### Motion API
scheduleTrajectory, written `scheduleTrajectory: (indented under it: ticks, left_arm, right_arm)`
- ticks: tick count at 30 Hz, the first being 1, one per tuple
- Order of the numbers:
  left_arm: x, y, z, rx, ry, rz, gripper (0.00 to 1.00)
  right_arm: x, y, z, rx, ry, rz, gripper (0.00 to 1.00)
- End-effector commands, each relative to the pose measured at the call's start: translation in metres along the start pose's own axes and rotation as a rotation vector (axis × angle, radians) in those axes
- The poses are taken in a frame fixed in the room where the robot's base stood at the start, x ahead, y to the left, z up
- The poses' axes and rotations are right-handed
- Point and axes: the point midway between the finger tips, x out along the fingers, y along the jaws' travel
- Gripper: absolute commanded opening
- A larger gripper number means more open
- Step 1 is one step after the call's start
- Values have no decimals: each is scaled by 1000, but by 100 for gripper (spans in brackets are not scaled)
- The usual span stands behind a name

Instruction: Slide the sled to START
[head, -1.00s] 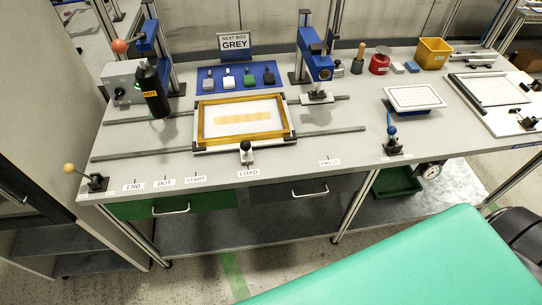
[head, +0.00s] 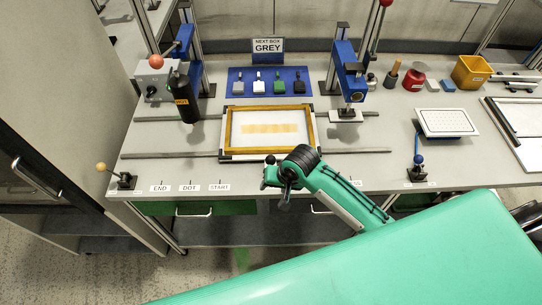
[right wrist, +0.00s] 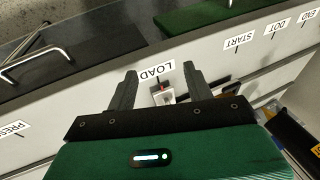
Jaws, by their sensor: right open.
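The sled (head: 228,130), a yellow-and-black frame around a pale sheet, sits on two grey rails in the head view. Its dark front knob (head: 270,159) shows beside my right gripper (head: 273,174), which is at the table's front edge. Whether the fingers touch anything cannot be told. The START label (head: 219,188) is to the left. My left gripper is not in view.
END (head: 160,188) and DOT (head: 189,188) labels lie left of START. A black bottle (head: 186,100) hangs over the rails at left, and a blue press (head: 347,75) stands at right. A yellow-knobbed lever (head: 101,167) is at the front left.

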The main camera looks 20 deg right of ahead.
Motion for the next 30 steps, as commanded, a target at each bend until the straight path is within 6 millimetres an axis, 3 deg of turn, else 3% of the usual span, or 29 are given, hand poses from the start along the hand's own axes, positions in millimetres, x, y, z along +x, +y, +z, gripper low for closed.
scheduleTrajectory:
  ticks: [1, 6, 12, 16, 23, 30]
  left_arm:
    - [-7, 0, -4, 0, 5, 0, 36]
    - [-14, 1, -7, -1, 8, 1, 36]
    - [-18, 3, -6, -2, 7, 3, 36]
    - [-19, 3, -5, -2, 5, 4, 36]
    - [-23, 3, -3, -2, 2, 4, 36]
    - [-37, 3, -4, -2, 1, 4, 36]
  right_arm:
    - [-20, -12, -17, 36, 1, 3, 52]
    - [-65, -32, -52, 216, -30, 48, 52]
    - [-98, -34, -86, 420, -34, 124, 52]
    - [-110, -32, -99, 506, -30, 155, 52]
    - [-105, -29, -104, 552, -30, 171, 52]
    - [-62, -23, -100, 550, -31, 172, 52]
